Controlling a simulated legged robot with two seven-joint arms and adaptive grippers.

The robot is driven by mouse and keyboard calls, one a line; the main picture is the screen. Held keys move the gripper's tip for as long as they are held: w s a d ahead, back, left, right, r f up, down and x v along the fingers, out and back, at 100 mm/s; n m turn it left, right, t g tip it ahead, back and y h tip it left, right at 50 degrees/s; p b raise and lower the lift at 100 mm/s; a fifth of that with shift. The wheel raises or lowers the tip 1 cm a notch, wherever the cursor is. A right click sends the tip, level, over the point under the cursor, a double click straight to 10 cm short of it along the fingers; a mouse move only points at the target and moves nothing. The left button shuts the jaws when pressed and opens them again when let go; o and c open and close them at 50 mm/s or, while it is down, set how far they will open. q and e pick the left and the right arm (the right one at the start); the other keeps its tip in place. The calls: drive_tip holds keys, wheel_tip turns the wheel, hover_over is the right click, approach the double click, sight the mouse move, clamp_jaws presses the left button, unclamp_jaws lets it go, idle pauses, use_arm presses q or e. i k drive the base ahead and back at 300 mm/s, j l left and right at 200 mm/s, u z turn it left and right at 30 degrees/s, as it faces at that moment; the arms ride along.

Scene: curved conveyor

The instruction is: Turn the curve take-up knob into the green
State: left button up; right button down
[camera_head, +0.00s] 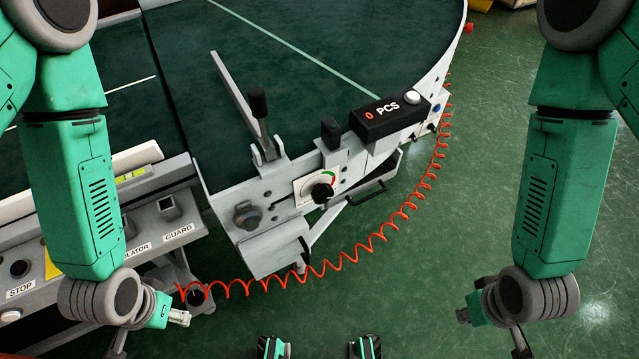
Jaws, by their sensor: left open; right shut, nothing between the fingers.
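The pointer's exact place is too small to read. My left gripper (182,317) is open and empty, low and to the left of the knob. My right gripper (463,315) is shut and empty, low and to the right. Both are well apart from the knob.
A lever with a black grip (258,104) stands left of the dial. A black counter box (385,118) reads 0 PCS. A grey round knob (247,215) lies lower left. A coiled red cable (345,262) hangs below. A control panel (150,240) is at left.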

sight(321, 194)
drive_tip(key=l+u, duration=0.15)
drive_tip(key=u, duration=0.55)
drive_tip(key=l+u, duration=0.2)
drive_tip(key=l, duration=0.3)
drive_tip(key=l+u, duration=0.25)
drive_tip(key=l, duration=0.25)
drive_tip(key=k+l+u, duration=0.2)
drive_tip(key=l, duration=0.25)
drive_tip(key=l+u, duration=0.25)
drive_tip(key=l, duration=0.25)
drive_tip(key=k+l, duration=0.1)
drive_tip(key=l, duration=0.2)
drive_tip(key=k+l, duration=0.1)
drive_tip(key=l, duration=0.5)
drive_tip(key=k, duration=0.05)
